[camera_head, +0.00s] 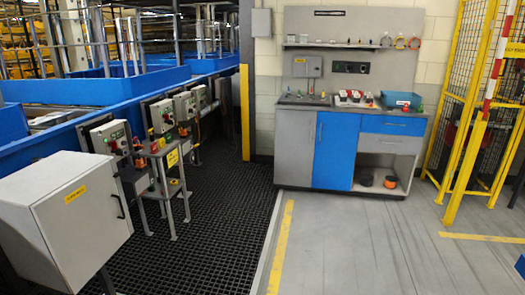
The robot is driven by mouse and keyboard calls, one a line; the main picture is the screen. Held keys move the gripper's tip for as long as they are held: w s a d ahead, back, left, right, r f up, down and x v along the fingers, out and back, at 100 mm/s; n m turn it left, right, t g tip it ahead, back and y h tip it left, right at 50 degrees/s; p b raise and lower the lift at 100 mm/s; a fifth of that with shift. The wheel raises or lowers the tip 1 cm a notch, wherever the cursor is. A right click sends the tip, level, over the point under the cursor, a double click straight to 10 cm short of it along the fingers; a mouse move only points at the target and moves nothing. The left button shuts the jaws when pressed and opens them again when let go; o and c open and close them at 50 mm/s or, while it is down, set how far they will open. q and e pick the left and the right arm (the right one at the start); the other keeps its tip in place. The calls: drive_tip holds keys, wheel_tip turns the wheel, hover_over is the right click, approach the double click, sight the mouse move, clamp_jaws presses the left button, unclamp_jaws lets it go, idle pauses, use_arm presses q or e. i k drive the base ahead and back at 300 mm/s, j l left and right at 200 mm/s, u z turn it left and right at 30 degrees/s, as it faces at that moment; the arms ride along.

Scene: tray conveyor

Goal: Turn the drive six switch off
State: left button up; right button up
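Several grey control boxes stand in a row along the blue conveyor at the left. The nearest control box (111,137) has small buttons on its face. Another control box (161,116) and a further one (185,106) stand behind it. A closed light grey cabinet (95,205) with a yellow label and a black handle is in the left foreground. The labels are too small to read, so I cannot tell which box or switch belongs to drive six, or how it is set. Neither of my grippers is in view.
A blue-and-grey workbench (335,150) stands against the back wall. A small metal stand (163,150) is beside the control boxes. Yellow fencing (470,110) is at the right. The black grid mat (215,215) and grey floor (350,245) have free room.

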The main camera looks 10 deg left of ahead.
sight(153, 108)
drive_tip(key=i+u, duration=0.2)
drive_tip(key=i, duration=0.2)
drive_tip(key=i+l+u, duration=0.2)
drive_tip(key=i, duration=0.25)
drive_tip(key=i+l+u, duration=0.2)
drive_tip(key=i, duration=0.2)
drive_tip(key=i+l+u, duration=0.2)
drive_tip(key=i, duration=0.2)
drive_tip(key=i+l+u, duration=0.5)
drive_tip(key=i+l, duration=0.1)
